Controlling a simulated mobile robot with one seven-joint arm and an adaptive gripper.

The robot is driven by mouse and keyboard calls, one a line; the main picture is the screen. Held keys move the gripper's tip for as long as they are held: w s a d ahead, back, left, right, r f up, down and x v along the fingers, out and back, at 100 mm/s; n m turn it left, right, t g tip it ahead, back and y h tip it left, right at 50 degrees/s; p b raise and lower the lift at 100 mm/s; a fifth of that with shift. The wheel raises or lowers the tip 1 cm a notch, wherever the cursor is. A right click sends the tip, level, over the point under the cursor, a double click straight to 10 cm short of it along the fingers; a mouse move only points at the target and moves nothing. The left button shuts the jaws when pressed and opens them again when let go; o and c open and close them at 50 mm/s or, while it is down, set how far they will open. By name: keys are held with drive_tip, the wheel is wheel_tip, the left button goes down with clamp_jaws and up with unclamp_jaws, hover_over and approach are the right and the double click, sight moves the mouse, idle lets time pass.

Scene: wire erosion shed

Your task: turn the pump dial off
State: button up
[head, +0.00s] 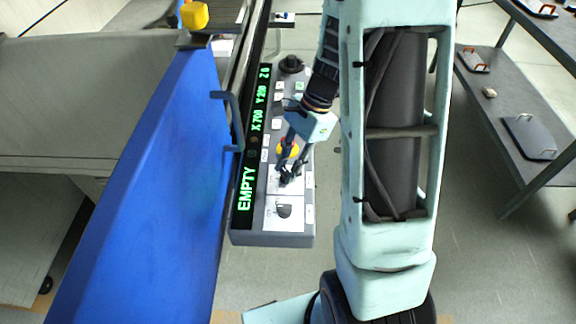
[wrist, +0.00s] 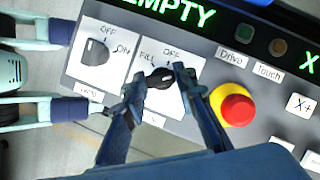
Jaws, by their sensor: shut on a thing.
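The control panel (head: 243,238) carries two black dials on white plates. In the wrist view, one dial (wrist: 95,52) has a plate marked OFF and ON and stands free of my gripper. The other dial (wrist: 159,78) has a plate marked FILL and OFF, and my gripper (wrist: 155,82) is shut on it, one finger on each side. The small labels under both plates are too blurred to read, so I cannot tell which is the pump dial. In the head view, the free dial (head: 284,210) shows below my gripper (head: 287,174), which hides the held one.
A red and yellow stop button (wrist: 235,106) sits just right of the held dial. Beyond it are Drive and Touch lamps and white buttons. The green display (head: 246,190) reads EMPTY. A blue panel with a handle (head: 232,120) stands left of the controls.

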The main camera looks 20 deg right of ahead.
drive_tip(key=shift+n, duration=0.4)
drive_tip(key=n+g+p, duration=0.1)
drive_tip(key=n, duration=0.1)
drive_tip(key=n+g, duration=0.1)
drive_tip(key=n, duration=0.1)
drive_tip(key=shift+w+a+r+n+h+p, duration=0.1)
drive_tip(key=shift+w+n+h+p, duration=0.05)
drive_tip(key=shift+n+h+p, duration=0.2)
drive_tip(key=n+h, duration=0.1)
drive_tip(key=n, duration=0.1)
drive_tip(key=n+g+h+p, duration=0.1)
drive_tip(key=n, duration=0.2)
drive_tip(key=shift+w+a, duration=0.1)
drive_tip(key=shift+n, duration=0.25)
drive_tip(key=o, duration=1.1)
drive_tip(key=v, duration=1.2)
